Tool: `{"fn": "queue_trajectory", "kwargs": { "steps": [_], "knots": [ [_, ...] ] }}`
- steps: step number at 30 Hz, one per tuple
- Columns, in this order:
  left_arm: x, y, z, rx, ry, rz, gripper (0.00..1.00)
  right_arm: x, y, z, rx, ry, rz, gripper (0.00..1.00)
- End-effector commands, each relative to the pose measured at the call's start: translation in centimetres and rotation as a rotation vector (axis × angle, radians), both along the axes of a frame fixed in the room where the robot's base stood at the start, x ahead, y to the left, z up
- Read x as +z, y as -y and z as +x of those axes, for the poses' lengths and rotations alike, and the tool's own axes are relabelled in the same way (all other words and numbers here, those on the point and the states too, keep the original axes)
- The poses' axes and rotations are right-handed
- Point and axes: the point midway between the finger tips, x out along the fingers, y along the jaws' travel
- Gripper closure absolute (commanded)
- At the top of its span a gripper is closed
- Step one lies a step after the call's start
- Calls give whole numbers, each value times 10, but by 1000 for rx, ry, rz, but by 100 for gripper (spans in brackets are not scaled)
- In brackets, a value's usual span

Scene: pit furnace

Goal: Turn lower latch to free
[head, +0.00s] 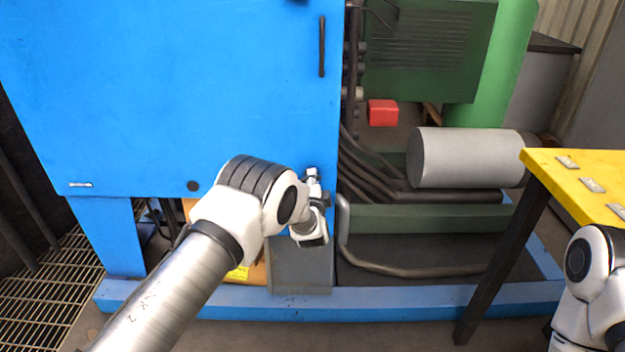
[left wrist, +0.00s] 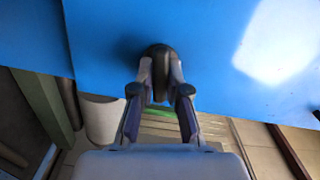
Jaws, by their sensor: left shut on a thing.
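The lower latch (left wrist: 158,50) is a dark, rounded knob on the blue door (head: 180,90), near the door's lower right corner. In the left wrist view it sits between the two fingertips of my left gripper (left wrist: 161,78), which is shut on it. In the head view my left gripper (head: 314,190) is at the door's lower right edge and hides the latch. The latch's turned angle cannot be told. Part of my right arm shows at the lower right, but its gripper is out of the picture.
A black vertical handle (head: 322,46) is on the door's upper right. Dark hoses (head: 370,170) and a grey cylinder (head: 465,157) lie right of the door. A yellow table (head: 590,170) stands at the right. A blue base beam (head: 400,300) runs along the floor.

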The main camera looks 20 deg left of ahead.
Motion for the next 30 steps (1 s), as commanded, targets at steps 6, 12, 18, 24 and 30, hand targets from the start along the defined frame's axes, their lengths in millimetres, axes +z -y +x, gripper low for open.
{"fn": "queue_trajectory", "kwargs": {
  "steps": [6,12,18,24,30],
  "knots": [
    [-1,1,0,-1,-37,128,100,-1,0,0,0,0,0,35],
    [-1,1,0,-1,-56,195,100,-1,0,0,0,0,0,35],
    [-1,1,0,-2,-63,219,100,-1,0,0,0,0,0,35],
    [-1,1,0,-2,-63,221,100,-1,0,0,0,0,0,35],
    [-2,1,0,-2,-63,220,64,-1,0,0,0,0,0,35]
  ]
}}
